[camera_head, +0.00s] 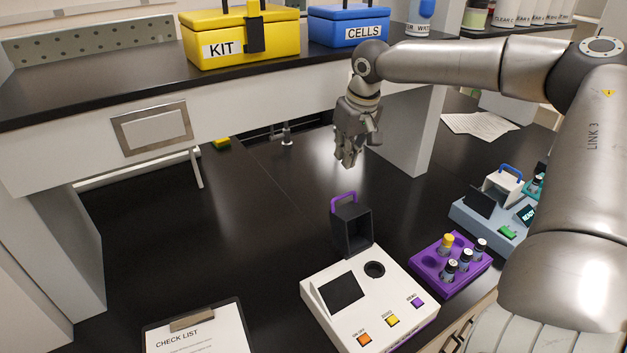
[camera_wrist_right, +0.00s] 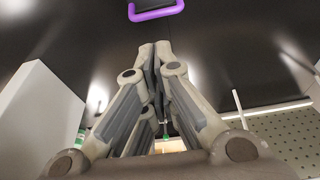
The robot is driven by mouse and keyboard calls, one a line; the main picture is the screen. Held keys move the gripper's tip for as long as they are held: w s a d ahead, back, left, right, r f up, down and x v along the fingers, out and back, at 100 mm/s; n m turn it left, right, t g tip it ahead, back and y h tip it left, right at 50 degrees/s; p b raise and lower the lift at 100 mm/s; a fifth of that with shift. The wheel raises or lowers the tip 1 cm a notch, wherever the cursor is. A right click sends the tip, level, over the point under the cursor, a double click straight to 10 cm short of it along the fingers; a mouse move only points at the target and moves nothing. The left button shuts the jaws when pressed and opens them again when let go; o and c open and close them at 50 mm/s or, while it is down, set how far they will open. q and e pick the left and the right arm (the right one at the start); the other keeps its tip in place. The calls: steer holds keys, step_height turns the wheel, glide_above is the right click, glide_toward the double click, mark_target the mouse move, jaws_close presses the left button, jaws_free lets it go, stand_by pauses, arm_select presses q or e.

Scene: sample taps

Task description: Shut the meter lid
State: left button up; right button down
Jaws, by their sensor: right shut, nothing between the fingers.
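The white meter (camera_head: 370,306) stands on the black bench in the head view, with a dark screen, a round well (camera_head: 375,269) and three coloured buttons. Its dark box-like lid (camera_head: 351,231) with a purple handle (camera_head: 344,198) stands open, tipped up at the meter's back edge, its hollow side facing me. The purple handle also shows at the top of the right wrist view (camera_wrist_right: 156,11). My right gripper (camera_head: 348,164) is shut and empty, in the air above and behind the lid, apart from the handle. Its closed fingers also show in the right wrist view (camera_wrist_right: 154,50). My left gripper is not in view.
A purple rack (camera_head: 430,262) with several capped vials stands right of the meter. A blue-grey device (camera_head: 475,221) with an open lid is farther right. A checklist clipboard (camera_head: 200,330) lies front left. A shelf with yellow (camera_head: 240,42) and blue boxes (camera_head: 348,22) is behind. The bench's left middle is clear.

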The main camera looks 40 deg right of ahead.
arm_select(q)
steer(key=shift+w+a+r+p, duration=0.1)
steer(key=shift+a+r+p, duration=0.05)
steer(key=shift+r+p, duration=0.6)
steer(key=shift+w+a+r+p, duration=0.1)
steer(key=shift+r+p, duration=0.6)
arm_select(e)
steer(key=x, duration=0.9)
steer(key=shift+a+f, duration=0.2)
steer(key=shift+f, duration=0.15)
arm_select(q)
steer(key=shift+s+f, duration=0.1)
arm_select(e)
steer(key=shift+w, duration=0.1)
arm_select(q)
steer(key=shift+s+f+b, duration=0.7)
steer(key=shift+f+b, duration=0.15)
steer(key=shift+b, duration=0.05)
arm_select(e)
steer(key=shift+s+d+r+t, duration=0.15)
steer(key=shift+s+t, duration=0.15)
steer(key=shift+t, duration=0.15)
steer(key=shift+s+d+r+t, duration=0.1)
steer(key=shift+s+r+t, duration=0.15)
steer(key=shift+t, duration=0.2)
